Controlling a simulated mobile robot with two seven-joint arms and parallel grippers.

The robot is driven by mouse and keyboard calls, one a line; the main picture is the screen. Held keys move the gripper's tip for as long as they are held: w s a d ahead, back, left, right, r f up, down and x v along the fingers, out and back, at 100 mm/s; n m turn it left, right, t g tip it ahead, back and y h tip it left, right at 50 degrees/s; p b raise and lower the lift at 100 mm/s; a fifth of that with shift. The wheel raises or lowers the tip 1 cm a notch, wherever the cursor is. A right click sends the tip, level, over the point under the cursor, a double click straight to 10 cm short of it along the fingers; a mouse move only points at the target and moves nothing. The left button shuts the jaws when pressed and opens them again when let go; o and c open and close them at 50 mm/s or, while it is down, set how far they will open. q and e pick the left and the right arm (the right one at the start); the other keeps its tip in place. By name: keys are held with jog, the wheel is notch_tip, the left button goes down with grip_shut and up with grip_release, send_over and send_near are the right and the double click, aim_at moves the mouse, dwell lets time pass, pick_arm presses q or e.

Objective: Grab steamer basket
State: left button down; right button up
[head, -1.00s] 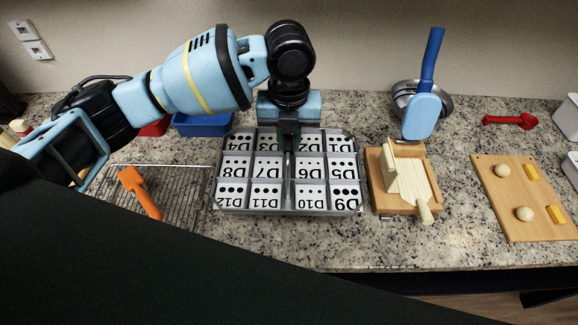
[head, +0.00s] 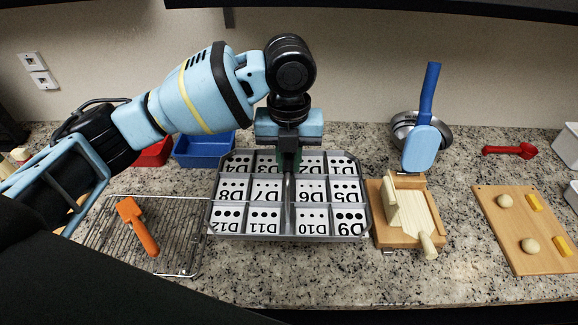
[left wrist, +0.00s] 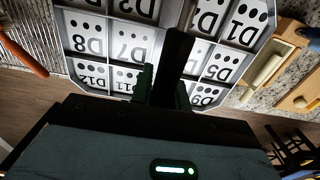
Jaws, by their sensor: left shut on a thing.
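The basket-like thing in view is a grey metal tray (head: 290,238) with cut corners and several cells labelled with D-numbers and black dots. I see no separate round steamer basket. My left gripper (head: 289,160) comes down over the tray's back middle and is shut on its thin central upright part. The tray looks level and slightly raised, though the gap beneath is hidden. In the left wrist view the fingers (left wrist: 163,90) are dark and close over the tray (left wrist: 125,62); the exact contact is hard to see. My right gripper is not in view.
A wire rack (head: 110,237) with an orange scraper (head: 137,227) lies left, a wooden press (head: 408,210) close on the right. Blue (head: 207,150) and red (head: 153,152) bins, a metal bowl (head: 440,133) and blue spatula (head: 422,145) stand behind. A wooden board (head: 525,228) lies far right.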

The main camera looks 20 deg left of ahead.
pick_arm(q)
jog(key=s+a+r, duration=0.1)
jog(key=s+a, duration=0.1)
jog(key=s, duration=0.5)
jog(key=s+a+r+p, duration=0.1)
jog(key=s+a, duration=0.1)
jog(key=s, duration=0.6)
jog(key=shift+s+a, duration=0.15)
jog(key=shift+a, duration=0.25)
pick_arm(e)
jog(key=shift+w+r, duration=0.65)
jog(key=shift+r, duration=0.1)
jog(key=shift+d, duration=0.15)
